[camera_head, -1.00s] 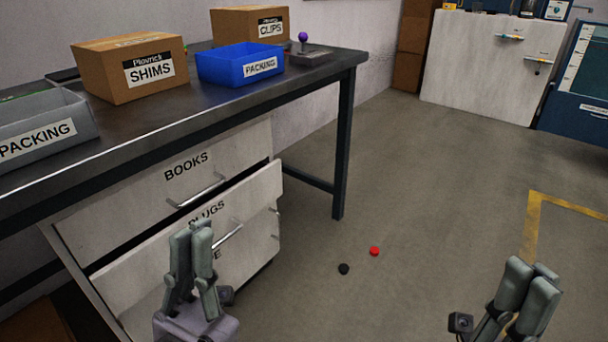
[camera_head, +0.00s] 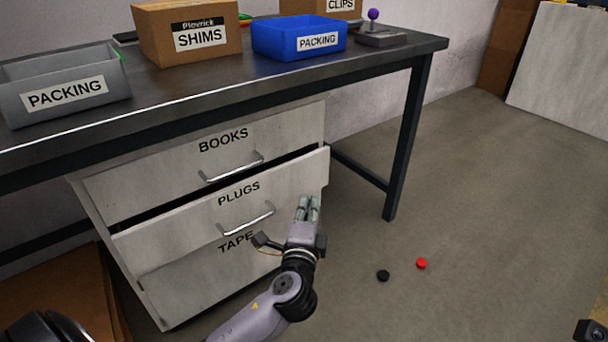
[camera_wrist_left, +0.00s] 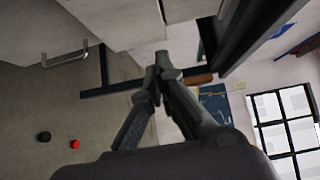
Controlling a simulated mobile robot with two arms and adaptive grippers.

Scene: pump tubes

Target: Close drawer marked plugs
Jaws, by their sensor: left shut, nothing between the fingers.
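The drawer marked PLUGS (camera_head: 180,222) is the middle drawer of a grey cabinet under the workbench. It stands partly open, with a dark gap along its top edge, and it has a silver bar handle (camera_head: 247,220). My left gripper (camera_head: 309,202) is shut and empty at the right end of the PLUGS front, right of the handle. I cannot tell whether it touches the front. The left wrist view shows its fingertips (camera_wrist_left: 158,70) together, near pale panels and a bar handle. My right gripper's fingers are outside the views.
The BOOKS drawer (camera_head: 140,185) above looks shut; the TAPE drawer (camera_head: 190,278) is below. A bench leg (camera_head: 408,140) stands right of the cabinet. A black cap (camera_head: 383,275) and red cap (camera_head: 421,263) lie on open floor. A cardboard box (camera_head: 55,290) is at lower left.

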